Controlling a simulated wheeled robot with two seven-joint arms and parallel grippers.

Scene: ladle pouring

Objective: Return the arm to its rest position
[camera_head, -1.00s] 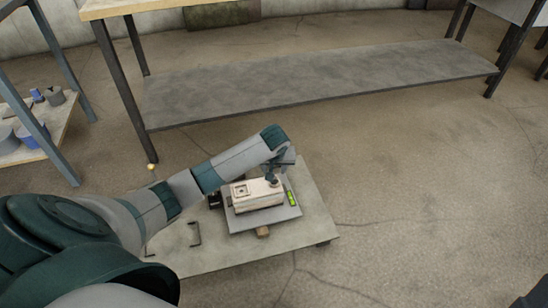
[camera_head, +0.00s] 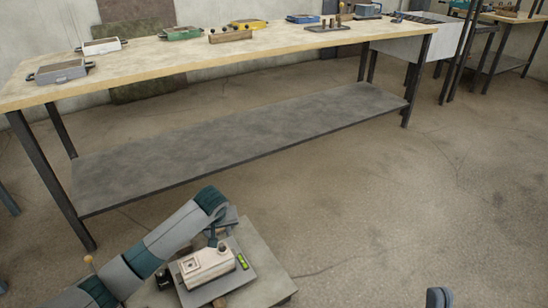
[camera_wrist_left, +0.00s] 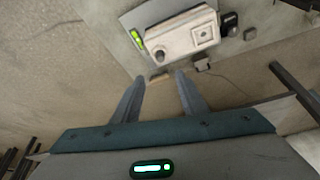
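My left arm (camera_head: 165,240) reaches in from the bottom left of the head view. Its gripper (camera_head: 228,222) is at the far side of a pale block-shaped mold (camera_head: 205,263), with the fingers partly hidden by the wrist. In the left wrist view the two fingers (camera_wrist_left: 160,78) stand apart with nothing between them. The mold (camera_wrist_left: 180,38) lies beyond the fingertips there, and I see no contact. My right gripper is not clearly visible; only a rounded grey-blue piece, probably of my right arm, shows at the bottom right of the head view.
The mold sits on a plate with a green level (camera_head: 242,262), on a low grey stand (camera_head: 270,262). A small black item (camera_head: 164,278) is beside it. A long workbench (camera_head: 150,62) with several trays and a lower shelf (camera_head: 230,140) stands behind. Floor to the right is open.

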